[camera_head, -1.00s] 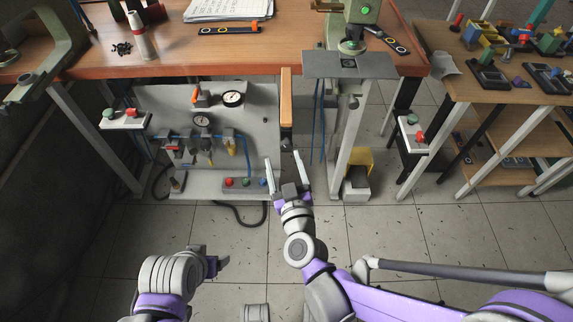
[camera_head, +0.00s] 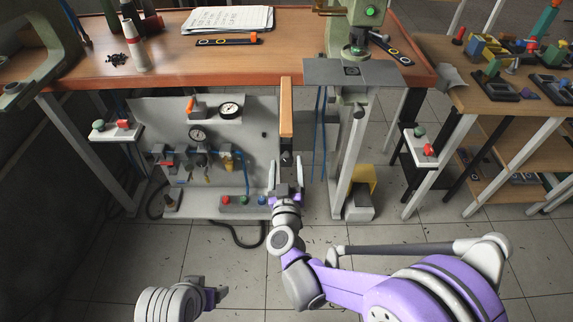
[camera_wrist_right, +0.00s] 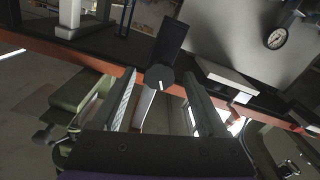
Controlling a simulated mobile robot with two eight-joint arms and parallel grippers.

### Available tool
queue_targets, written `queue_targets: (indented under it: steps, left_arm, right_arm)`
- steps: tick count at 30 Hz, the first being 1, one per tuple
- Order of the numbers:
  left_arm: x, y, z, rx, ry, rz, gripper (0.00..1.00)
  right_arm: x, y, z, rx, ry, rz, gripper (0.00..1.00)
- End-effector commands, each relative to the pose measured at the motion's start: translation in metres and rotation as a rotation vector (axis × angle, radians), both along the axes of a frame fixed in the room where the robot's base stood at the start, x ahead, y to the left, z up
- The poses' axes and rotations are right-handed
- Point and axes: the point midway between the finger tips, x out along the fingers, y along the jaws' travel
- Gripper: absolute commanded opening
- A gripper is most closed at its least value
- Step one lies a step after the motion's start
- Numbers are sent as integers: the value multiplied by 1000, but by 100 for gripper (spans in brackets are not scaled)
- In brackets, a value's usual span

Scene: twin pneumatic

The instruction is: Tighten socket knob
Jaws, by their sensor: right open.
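A black round knob with a white mark (camera_wrist_right: 160,78) sits at the end of a dark cylinder in the right wrist view. In the head view a dark fitting (camera_head: 286,158) shows below the wooden edge strip, between my fingertips. My right gripper (camera_head: 285,164) is open, its fingers pointing toward the bench. In the right wrist view its fingers (camera_wrist_right: 160,84) lie on either side of the knob, with gaps visible; whether they reach its depth is unclear. My left gripper (camera_head: 217,291) is low in the head view, away from the bench, its jaw opening unclear.
A grey pneumatic panel (camera_head: 255,110) with gauges, valves and coloured buttons stands left of the right gripper. A wooden strip (camera_head: 286,105) is just above it. A green machine on a stand (camera_head: 345,185) is to the right. The floor in front is clear.

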Motion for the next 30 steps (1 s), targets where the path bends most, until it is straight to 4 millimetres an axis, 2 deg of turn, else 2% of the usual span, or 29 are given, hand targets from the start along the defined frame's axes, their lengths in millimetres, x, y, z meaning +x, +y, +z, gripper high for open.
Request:
queue_targets:
  steps: [3, 11, 14, 24, 30]
  left_arm:
    - [0, 0, -1, 0, 0, 0, 76]
    - [0, 0, -1, 0, 0, 0, 76]
    - [0, 0, -1, 0, 0, 0, 76]
    - [0, 0, -1, 0, 0, 0, 76]
    - [0, 0, -1, 0, 0, 0, 76]
  right_arm:
    - [7, 0, 0, 0, 1, 0, 76]
    - [8, 0, 0, 0, 0, 0, 76]
    - [8, 0, 0, 0, 0, 0, 62]
    - [8, 0, 0, 0, 0, 0, 0]
    - [8, 0, 0, 5, 0, 0, 0]
